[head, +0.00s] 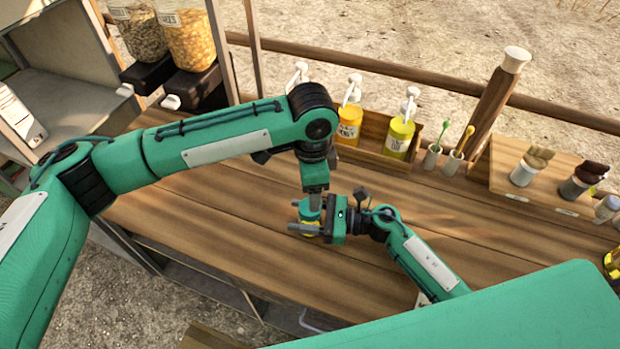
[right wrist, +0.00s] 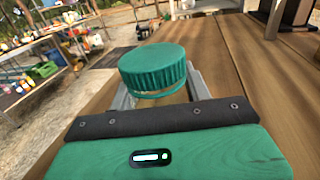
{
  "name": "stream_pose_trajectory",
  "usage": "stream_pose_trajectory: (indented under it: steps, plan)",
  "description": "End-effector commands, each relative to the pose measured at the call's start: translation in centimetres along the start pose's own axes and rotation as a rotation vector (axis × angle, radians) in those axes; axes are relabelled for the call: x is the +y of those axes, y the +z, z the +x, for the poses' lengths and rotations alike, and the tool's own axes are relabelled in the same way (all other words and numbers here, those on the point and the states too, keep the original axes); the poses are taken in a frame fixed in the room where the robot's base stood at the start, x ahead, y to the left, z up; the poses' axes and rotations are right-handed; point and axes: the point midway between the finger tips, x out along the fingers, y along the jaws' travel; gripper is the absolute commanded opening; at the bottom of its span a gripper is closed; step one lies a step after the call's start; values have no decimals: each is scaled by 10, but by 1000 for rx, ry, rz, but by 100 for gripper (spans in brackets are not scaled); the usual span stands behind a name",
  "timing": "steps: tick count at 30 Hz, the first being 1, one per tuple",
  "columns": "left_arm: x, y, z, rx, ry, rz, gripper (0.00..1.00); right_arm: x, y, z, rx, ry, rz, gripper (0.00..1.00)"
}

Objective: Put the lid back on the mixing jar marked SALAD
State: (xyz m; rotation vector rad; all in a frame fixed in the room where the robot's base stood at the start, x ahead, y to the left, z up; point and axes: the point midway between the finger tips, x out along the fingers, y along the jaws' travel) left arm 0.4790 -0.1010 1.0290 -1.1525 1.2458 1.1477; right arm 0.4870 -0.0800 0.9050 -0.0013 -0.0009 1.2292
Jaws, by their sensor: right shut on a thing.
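My right gripper (head: 303,217) reaches in from the lower right, low over the bench, with its jaws shut around the mixing jar. Some of the jar's yellow body (head: 310,236) shows beside the fingers. Its marking is hidden. The ribbed green lid (right wrist: 153,68) is over the jar's mouth, above the fingers in the right wrist view. A thin gap and a green ring show under it, so I cannot tell whether it is seated. My left gripper (head: 315,204) points down near the lid in the head view. Its jaws are seen edge-on, and contact with the lid is unclear.
Pump bottles (head: 400,130) stand in a wooden rack at the back of the bench (head: 240,215). Small cups with spoons (head: 452,160) and brushes in pots (head: 525,170) stand to the right. Grain dispensers (head: 185,35) hang at the upper left. The bench left of the grippers is clear.

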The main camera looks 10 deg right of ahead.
Motion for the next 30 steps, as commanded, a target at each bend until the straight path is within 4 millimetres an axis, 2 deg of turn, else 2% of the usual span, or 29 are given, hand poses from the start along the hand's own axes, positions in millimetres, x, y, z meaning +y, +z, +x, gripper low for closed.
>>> stream_pose_trajectory:
  steps: [30]
  plan:
    - [-1, 2, -10, -2, 0, -1655, 64, 0, 0, 0, 0, 0, 0, 0]
